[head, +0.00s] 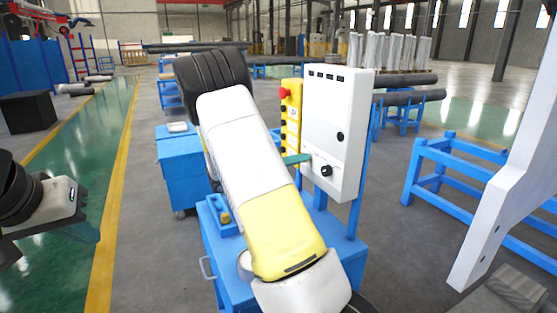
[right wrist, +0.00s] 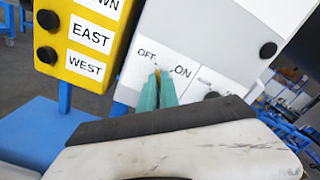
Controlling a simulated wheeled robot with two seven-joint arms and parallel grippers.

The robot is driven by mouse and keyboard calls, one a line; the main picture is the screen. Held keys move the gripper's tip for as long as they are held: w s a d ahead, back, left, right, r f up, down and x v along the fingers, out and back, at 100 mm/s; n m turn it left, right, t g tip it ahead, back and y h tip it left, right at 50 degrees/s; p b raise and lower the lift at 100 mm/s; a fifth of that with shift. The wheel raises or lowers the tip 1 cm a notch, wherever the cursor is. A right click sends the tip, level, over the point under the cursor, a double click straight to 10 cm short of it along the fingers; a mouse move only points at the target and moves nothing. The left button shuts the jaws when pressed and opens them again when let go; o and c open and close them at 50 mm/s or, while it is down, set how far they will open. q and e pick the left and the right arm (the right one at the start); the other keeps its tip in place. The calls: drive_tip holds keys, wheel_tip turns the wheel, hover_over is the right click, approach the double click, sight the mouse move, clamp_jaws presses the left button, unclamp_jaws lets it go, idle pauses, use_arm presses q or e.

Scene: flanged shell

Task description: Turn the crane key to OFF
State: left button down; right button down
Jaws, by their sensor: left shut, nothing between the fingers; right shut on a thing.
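The crane key (right wrist: 157,73) shows only as a small brass-coloured bit at my fingertips, on the grey-white control box (head: 318,115) between the printed OFF and ON labels. My right gripper (right wrist: 159,90) has teal fingers closed together on the key; they cover most of it, so its angle cannot be told. In the head view the right gripper (head: 297,159) reaches the box's lower left, mostly behind my arm. The box also shows in the right wrist view (right wrist: 215,35). My left gripper (head: 85,232) is shut and empty at the far left, away from the box.
A yellow pendant (head: 291,125) with a red button stands left of the box. A black knob (head: 326,170) sits right of the key on the box face. A blue cart (head: 345,250) is below. A blue rack (head: 450,180) stands to the right.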

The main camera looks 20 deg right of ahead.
drive_tip(key=shift+n, duration=0.5)
drive_tip(key=c, duration=1.6)
unclamp_jaws()
drive_tip(key=shift+a, duration=0.15)
drive_tip(key=a, duration=0.7)
drive_tip(key=shift+s+a, duration=0.3)
